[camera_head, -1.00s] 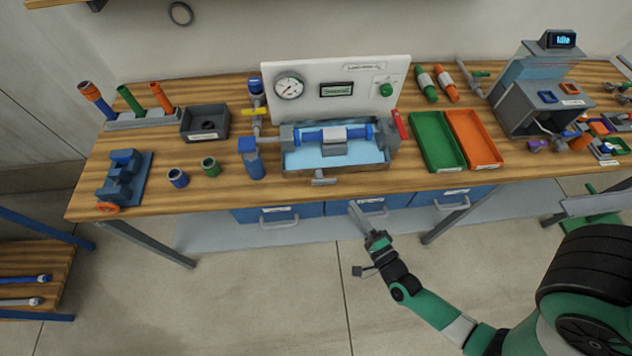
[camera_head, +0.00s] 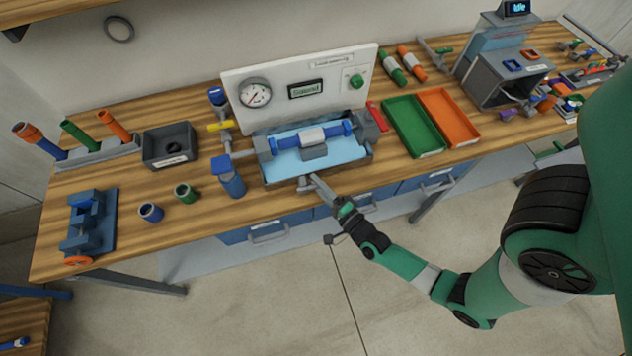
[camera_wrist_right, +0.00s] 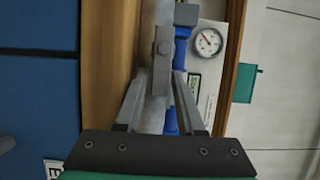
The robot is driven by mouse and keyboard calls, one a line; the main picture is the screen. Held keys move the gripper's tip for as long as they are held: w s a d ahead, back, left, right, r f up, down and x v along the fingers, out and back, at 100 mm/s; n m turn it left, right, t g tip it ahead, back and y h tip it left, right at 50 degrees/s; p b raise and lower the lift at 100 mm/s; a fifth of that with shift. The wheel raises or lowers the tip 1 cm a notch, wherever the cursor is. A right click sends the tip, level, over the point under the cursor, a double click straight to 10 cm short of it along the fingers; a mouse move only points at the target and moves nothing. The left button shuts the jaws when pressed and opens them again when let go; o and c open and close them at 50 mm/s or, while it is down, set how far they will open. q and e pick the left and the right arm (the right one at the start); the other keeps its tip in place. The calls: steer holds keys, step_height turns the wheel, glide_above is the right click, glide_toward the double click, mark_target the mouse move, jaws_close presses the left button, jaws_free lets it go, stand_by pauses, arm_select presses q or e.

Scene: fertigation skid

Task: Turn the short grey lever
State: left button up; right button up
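The short grey lever (camera_head: 305,184) sits at the front of the blue-lined tray, low at its front edge. In the right wrist view the lever (camera_wrist_right: 162,48) shows as a narrow grey bar with a round bolt head. My right gripper (camera_head: 318,183) is at the lever, coming from the front right; in the wrist view its two fingers (camera_wrist_right: 160,78) are apart, with the lever's bar in line between their tips. I cannot tell whether either finger touches it. My left gripper is not in view.
The grey tray (camera_head: 264,172) holds a blue pipe with a white sleeve (camera_head: 312,135). A blue upright fitting (camera_head: 231,182) stands left of the lever. A white gauge panel (camera_head: 300,65) is behind. Green (camera_head: 432,151) and orange (camera_head: 471,138) trays lie to the right. Blue drawers (camera_head: 238,238) are below.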

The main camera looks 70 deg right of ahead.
jaws_close()
